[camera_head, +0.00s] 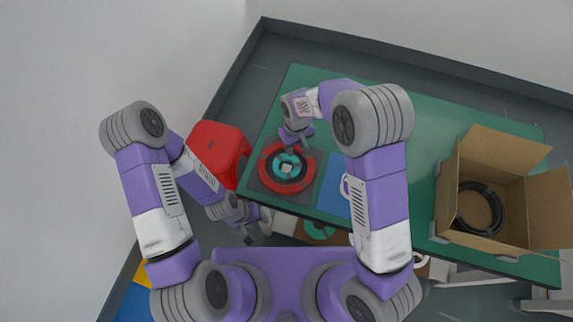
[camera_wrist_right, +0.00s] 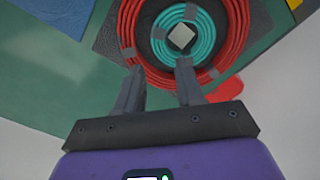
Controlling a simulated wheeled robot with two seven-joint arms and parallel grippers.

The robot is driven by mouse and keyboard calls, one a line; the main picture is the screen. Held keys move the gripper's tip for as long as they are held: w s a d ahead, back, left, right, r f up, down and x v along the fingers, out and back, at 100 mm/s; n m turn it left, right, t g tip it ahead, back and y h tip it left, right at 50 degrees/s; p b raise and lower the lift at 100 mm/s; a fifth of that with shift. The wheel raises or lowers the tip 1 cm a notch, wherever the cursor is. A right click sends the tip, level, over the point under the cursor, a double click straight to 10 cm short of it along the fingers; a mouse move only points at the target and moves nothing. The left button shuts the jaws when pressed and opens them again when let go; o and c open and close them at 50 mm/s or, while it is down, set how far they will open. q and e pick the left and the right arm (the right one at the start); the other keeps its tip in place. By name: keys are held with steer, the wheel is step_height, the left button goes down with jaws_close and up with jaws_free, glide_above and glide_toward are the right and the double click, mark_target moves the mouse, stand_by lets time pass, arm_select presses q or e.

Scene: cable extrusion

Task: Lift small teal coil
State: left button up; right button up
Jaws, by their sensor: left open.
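The small teal coil (camera_head: 278,159) lies flat inside a larger red coil (camera_head: 265,174) on a dark square mat, around a pale square post. The right wrist view shows the teal coil (camera_wrist_right: 203,48) ringed by the red coil (camera_wrist_right: 228,20). My right gripper (camera_head: 296,144) is above the coils' far edge. In the right wrist view its fingers (camera_wrist_right: 160,68) are spread; one tip overlaps the teal coil's near edge, the other the red coil's outer edge. Contact cannot be told. My left gripper (camera_head: 249,232) is open and empty, below the table's left front edge.
The green table (camera_head: 425,125) carries a blue mat (camera_head: 332,192) beside the coils. An open cardboard box (camera_head: 447,185) with a black coil (camera_head: 497,208) stands at right. A red object (camera_head: 218,150) is off the table's left edge. The far middle tabletop is clear.

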mark_target(296, 161)
steer(key=f, duration=0.4)
steer(key=s+f+b, duration=0.1)
steer(key=f, duration=0.1)
steer(key=shift+d+f, duration=0.2)
steer(key=shift+d, duration=0.05)
steer(key=shift+f, duration=0.5)
jaws_close()
